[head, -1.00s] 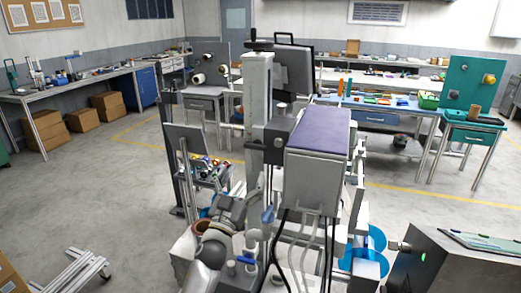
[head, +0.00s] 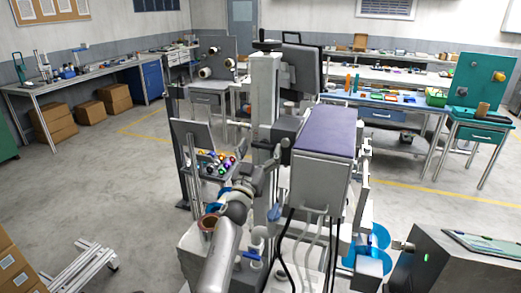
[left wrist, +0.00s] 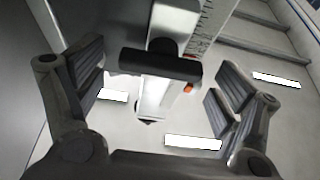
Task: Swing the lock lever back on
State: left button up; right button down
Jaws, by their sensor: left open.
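In the left wrist view a dark bar (left wrist: 160,66), which looks like the lock lever, lies crosswise in front of a pale column (left wrist: 152,98). A ruler scale (left wrist: 212,22) and a small orange mark (left wrist: 188,88) show beside it. My left gripper (left wrist: 160,88) is open, with one finger on each side of the bar and visible gaps to it. In the head view my left gripper (head: 271,172) is at the front of the grey upright column (head: 265,100) of the machine; the lever cannot be made out there. My right gripper is not in view.
A box with a purple top (head: 327,131) stands on the machine, right of the column. A tilted panel (head: 193,140) and a tray of coloured knobs (head: 217,163) are left of my gripper. Cables hang below the box. Open floor lies to the left.

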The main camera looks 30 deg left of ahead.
pick_arm(q)
jog(key=c, duration=1)
